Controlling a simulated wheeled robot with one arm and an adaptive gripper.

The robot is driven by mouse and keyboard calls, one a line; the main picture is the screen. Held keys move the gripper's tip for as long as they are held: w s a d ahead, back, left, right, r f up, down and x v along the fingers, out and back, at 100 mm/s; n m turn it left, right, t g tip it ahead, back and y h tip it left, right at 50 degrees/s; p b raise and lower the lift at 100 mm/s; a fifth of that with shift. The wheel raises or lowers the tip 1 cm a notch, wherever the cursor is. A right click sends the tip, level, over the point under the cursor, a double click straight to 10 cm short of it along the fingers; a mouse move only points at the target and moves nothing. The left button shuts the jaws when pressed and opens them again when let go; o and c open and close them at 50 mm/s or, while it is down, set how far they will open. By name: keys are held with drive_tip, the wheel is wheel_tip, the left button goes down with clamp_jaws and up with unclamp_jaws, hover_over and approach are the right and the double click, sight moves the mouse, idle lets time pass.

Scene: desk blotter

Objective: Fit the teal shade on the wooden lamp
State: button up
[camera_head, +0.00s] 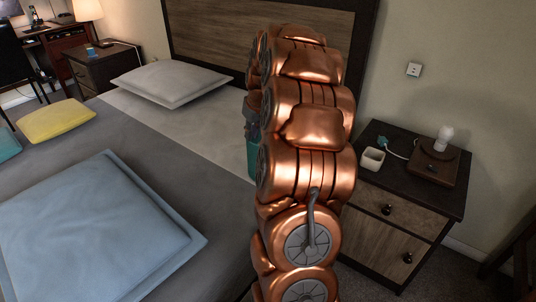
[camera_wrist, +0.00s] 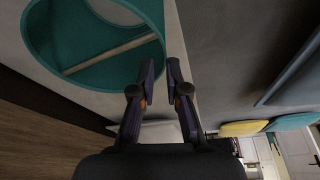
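The teal shade (camera_wrist: 95,72) is a hollow round drum with a pale bar across its opening. It fills the upper left of the wrist view, and a sliver of it (camera_head: 253,160) shows left of my arm in the head view. My gripper (camera_wrist: 163,65) is closed on the shade's wall, one finger inside and one outside. The gripper is mostly hidden behind my arm in the head view. The wooden lamp (camera_head: 435,165) has a dark square base with a bare white bulb (camera_head: 444,138) on top. It stands on the right nightstand, well right of the shade.
A bed with a blue cushion (camera_head: 90,235), yellow cushion (camera_head: 55,120) and white pillow (camera_head: 170,82) lies left. A wooden headboard (camera_head: 215,40) stands behind.

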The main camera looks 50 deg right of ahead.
drive_tip(key=x, duration=0.6)
drive_tip(key=shift+s+a+f+b, duration=0.15)
drive_tip(key=shift+s+f+b, duration=0.1)
drive_tip(key=shift+f+b, duration=0.15)
drive_tip(key=shift+c, duration=0.3)
clamp_jaws()
drive_tip(key=shift+r, duration=0.1)
